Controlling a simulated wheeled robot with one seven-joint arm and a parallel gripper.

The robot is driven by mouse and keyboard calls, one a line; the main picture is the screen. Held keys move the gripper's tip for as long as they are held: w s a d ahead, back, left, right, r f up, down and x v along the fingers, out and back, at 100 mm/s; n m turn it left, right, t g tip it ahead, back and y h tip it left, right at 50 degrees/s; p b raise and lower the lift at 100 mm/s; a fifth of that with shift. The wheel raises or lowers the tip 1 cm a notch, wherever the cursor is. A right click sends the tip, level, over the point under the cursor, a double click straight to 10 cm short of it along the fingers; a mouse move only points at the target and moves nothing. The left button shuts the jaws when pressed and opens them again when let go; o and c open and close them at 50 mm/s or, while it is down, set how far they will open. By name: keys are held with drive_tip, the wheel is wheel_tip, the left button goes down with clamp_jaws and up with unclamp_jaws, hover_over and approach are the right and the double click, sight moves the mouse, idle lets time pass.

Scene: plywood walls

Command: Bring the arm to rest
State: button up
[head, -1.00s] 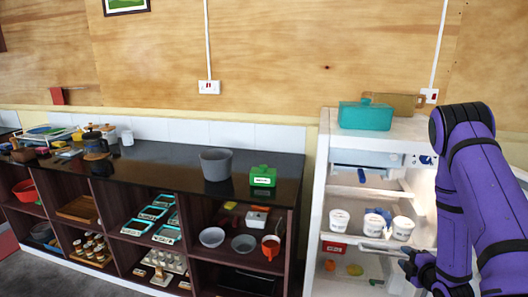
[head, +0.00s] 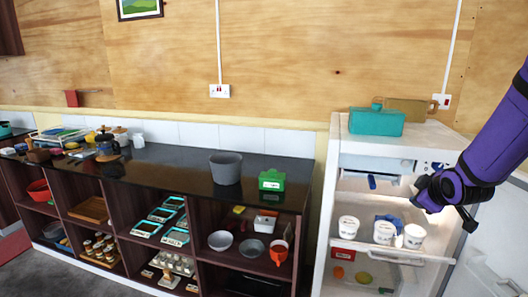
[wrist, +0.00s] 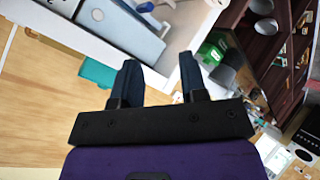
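My purple arm comes in from the right edge of the head view. My gripper (head: 445,200) is in front of the open fridge (head: 335,165), to the right of its white tubs. In the wrist view, my gripper's two dark fingers (wrist: 155,85) stand apart with nothing between them. The gripper is clear of the fridge shelves as far as I can tell.
The open fridge door (head: 490,265) is at the lower right, close to my arm. White tubs (head: 383,232) stand on a fridge shelf. A teal box (head: 376,122) is on top. The dark counter (head: 165,170) holds a grey pot (head: 226,168) and a green box (head: 271,180).

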drive_tip(key=s+a+r+m+g, duration=0.2)
drive_tip(key=s+a+r+m, duration=0.35)
drive_tip(key=s+r, duration=0.55)
drive_tip(key=s+a+r+m+g, duration=0.1)
drive_tip(key=s+a+r, duration=0.1)
drive_tip(key=s, duration=0.7)
drive_tip(key=s+a+r+m+g+y, duration=0.1)
drive_tip(key=s+a, duration=0.3)
drive_tip(key=s, duration=0.5)
drive_tip(key=shift+s+a+r+m+g+y, duration=0.2)
drive_tip(key=shift+s+r+m+g+y, duration=0.1)
drive_tip(key=shift+r+m+g, duration=0.25)
drive_tip(key=shift+d, duration=0.15)
